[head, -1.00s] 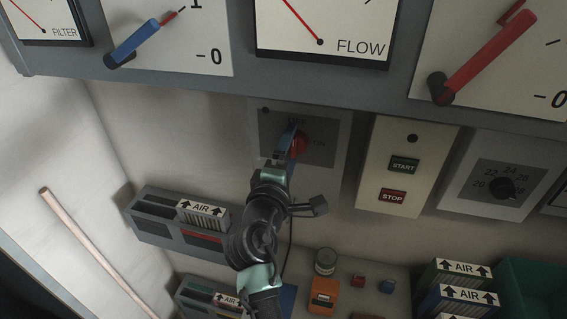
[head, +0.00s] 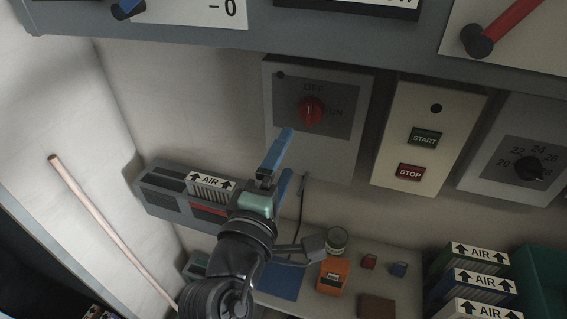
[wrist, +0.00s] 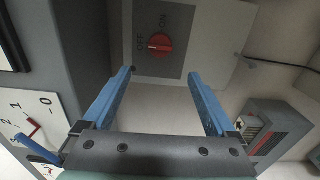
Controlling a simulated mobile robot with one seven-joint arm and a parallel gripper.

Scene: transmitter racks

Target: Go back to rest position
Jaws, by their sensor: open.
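My gripper (head: 285,168) is open and empty, with its blue fingers apart, below and a little left of the OFF/ON switch panel (head: 350,160) in the head view. In the wrist view my gripper (wrist: 166,80) shows both blue fingers with nothing between them. The red rotary knob (head: 311,111) sits on the panel's dark plate, apart from my fingers. The knob also shows in the wrist view (wrist: 160,43), above and beyond the fingertips.
A START/STOP box (head: 425,150) and a numbered dial (head: 530,168) are to the right. An AIR vent unit (head: 165,190) is left of my gripper. An orange device (head: 333,275), a can (head: 336,240) and AIR boxes (head: 480,285) stand on the shelf below.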

